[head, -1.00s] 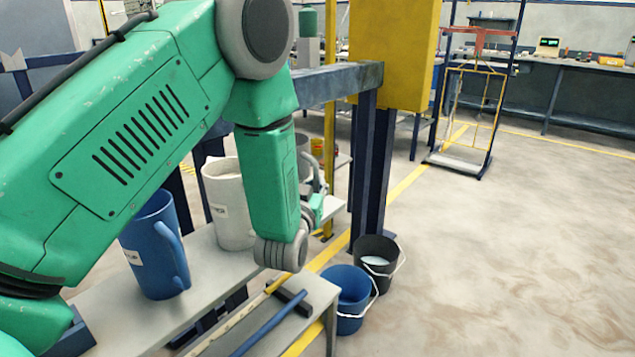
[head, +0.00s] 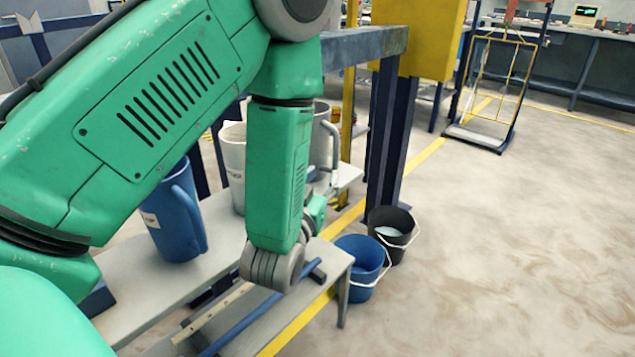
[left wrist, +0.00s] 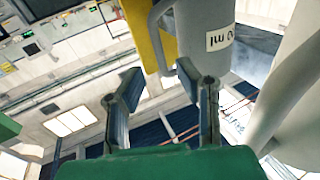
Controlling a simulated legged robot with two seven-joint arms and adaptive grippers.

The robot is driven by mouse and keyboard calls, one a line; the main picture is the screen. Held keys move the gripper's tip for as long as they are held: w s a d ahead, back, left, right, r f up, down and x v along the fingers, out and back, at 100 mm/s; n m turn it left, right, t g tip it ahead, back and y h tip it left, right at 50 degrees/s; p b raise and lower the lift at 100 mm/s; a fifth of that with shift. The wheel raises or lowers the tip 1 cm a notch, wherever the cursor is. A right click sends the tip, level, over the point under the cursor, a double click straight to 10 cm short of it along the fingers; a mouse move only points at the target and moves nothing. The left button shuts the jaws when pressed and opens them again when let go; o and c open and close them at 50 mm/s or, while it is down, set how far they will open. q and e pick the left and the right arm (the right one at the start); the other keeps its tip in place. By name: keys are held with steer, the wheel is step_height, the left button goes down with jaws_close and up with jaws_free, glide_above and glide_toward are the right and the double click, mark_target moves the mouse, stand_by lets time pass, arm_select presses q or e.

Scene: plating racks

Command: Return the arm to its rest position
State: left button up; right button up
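My left arm fills the left of the head view. Its gripper (head: 317,210) is mostly hidden behind the green wrist link, beside the grey jug. My right gripper is in neither view.
A white jug (head: 233,165) and a blue jug (head: 172,225) stand on the grey bench (head: 150,295), partly behind my arm. A blue bucket (head: 362,262) and a black bucket (head: 393,232) stand on the floor. A blue beam (head: 362,45) crosses behind. Floor at right is clear.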

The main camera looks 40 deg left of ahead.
arm_select(q)
steer(key=s+d+f+m+g+h+p, duration=0.1)
steer(key=s+f+g+p, duration=0.15)
steer(key=f, duration=0.25)
steer(key=s+d+f+g+h+p, duration=0.1)
steer(key=s+d+f+g+h, duration=0.15)
steer(key=s+f, duration=0.2)
steer(key=s+d+f+m+g+p, duration=0.1)
steer(key=s+f+g, duration=0.3)
steer(key=s, duration=0.3)
steer(key=s+f+m+g+h+p, duration=0.1)
steer(key=s+f+g+p, duration=0.1)
steer(key=s+f+g, duration=0.2)
steer(key=s+d+f+m+g+h+p, duration=0.1)
steer(key=s+f+g, duration=0.3)
steer(key=s, duration=0.7)
steer(key=shift+d+p, duration=0.3)
steer(key=shift+p, duration=0.35)
